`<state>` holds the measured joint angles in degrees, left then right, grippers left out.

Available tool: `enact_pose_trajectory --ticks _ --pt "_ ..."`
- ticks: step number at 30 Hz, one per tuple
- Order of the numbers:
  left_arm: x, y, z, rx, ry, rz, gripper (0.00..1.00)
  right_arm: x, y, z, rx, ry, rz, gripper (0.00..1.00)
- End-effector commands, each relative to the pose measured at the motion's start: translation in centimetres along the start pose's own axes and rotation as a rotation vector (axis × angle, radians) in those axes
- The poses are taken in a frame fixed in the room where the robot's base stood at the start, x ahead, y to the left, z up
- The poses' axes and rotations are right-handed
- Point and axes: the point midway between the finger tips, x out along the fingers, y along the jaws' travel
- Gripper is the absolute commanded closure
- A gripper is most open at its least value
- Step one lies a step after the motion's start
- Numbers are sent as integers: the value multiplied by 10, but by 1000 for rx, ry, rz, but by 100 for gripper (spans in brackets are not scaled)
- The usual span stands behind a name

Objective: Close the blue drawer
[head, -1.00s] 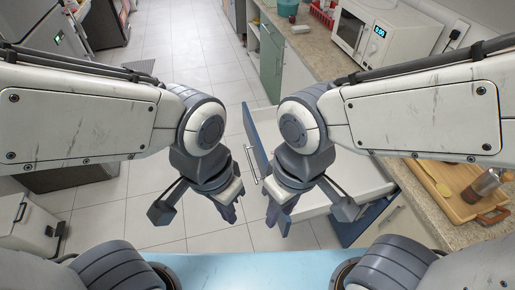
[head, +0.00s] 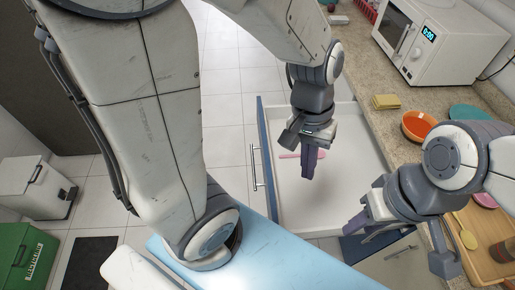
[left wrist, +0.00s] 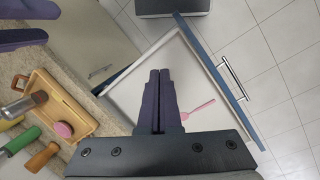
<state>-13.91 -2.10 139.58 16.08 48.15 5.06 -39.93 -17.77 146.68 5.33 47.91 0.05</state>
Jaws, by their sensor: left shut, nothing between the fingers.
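The blue drawer (head: 265,165) stands pulled out, its blue front and metal handle (head: 254,165) facing left in the head view. Its white inside holds a pink spoon (head: 290,156). In the left wrist view the blue front (left wrist: 205,60) and handle (left wrist: 232,78) lie to the right, with the spoon (left wrist: 198,109) inside. My left gripper (head: 308,178) is shut and empty, over the drawer's inside, behind the front panel. My right gripper (head: 358,226) is open and empty, near the drawer's right end by the counter. Whether either touches the drawer is unclear.
The counter along the right carries a microwave (head: 440,40), an orange bowl (head: 417,126), yellow sponges (head: 386,101) and a wooden tray (head: 475,222). A white bin (head: 38,187) and green box (head: 25,255) stand at left. The tiled floor before the drawer is clear.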

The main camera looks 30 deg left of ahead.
Motion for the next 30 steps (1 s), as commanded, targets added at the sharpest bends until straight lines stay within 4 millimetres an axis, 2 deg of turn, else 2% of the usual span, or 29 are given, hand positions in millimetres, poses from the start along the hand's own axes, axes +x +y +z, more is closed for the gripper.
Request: enact_pose_trajectory --ticks 1,3,5,8,9,13,15,18,21,24,27,30 --pt "14 -21 -21 -175 -23 37 100 10 1 1 0 0 0 63" --pt "25 -47 -44 -389 -43 95 100 17 1 1 0 0 0 63" --pt "35 -73 -61 -572 -59 149 100 22 2 1 -1 0 0 63" --pt "52 -123 -85 -878 -82 249 100 31 2 2 -1 0 0 63" --pt "60 -145 -92 -999 -89 292 100 35 2 2 -1 0 0 63" --pt "88 -220 -103 -1377 -110 444 100 46 3 2 -1 0 0 63" --pt "104 -258 -102 -1555 -118 524 100 51 4 3 -1 0 0 63" --pt "123 -302 -94 -1761 -125 625 100 56 4 3 -1 0 0 63" --pt "137 -332 -85 -1905 -129 703 100 59 4 3 -1 0 0 63" --pt "145 -349 -79 -1984 -130 749 100 61 4 3 -1 0 0 63" --pt "150 -354 -77 -2015 -132 766 100 61 4 3 -1 0 0 63" --pt "158 -350 -82 -2018 -134 769 100 60 4 3 -1 0 0 63"
